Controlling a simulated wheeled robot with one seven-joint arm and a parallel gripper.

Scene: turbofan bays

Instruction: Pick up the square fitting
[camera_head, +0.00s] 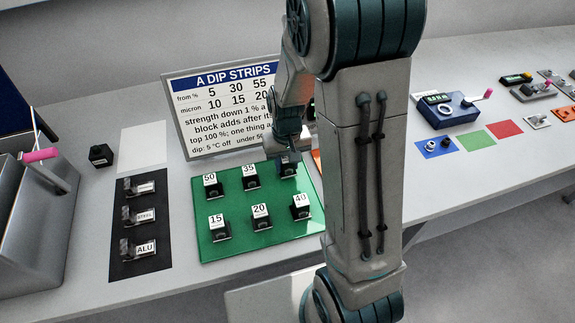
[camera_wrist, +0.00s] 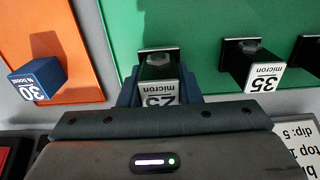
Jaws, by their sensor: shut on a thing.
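My gripper (camera_head: 288,154) is at the back right of the green mat (camera_head: 275,239), partly hidden behind my arm. In the wrist view my gripper (camera_wrist: 159,78) has its fingers on both sides of a dark block (camera_wrist: 160,71) with a white label that reads 25 micron, and is shut on it. The block is over the green mat; I cannot tell whether it still touches it. No thing is marked as the square fitting. Small pale square plates, one of them a plate with a knob (camera_head: 538,121), lie at the far right.
Several labelled blocks, such as block 35 (camera_wrist: 262,69), stand close by on the green mat. A blue block (camera_wrist: 39,79) stands on an orange mat (camera_wrist: 75,35). A sign (camera_head: 222,105) stands behind. A black mat (camera_head: 140,264) with labelled pieces lies left.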

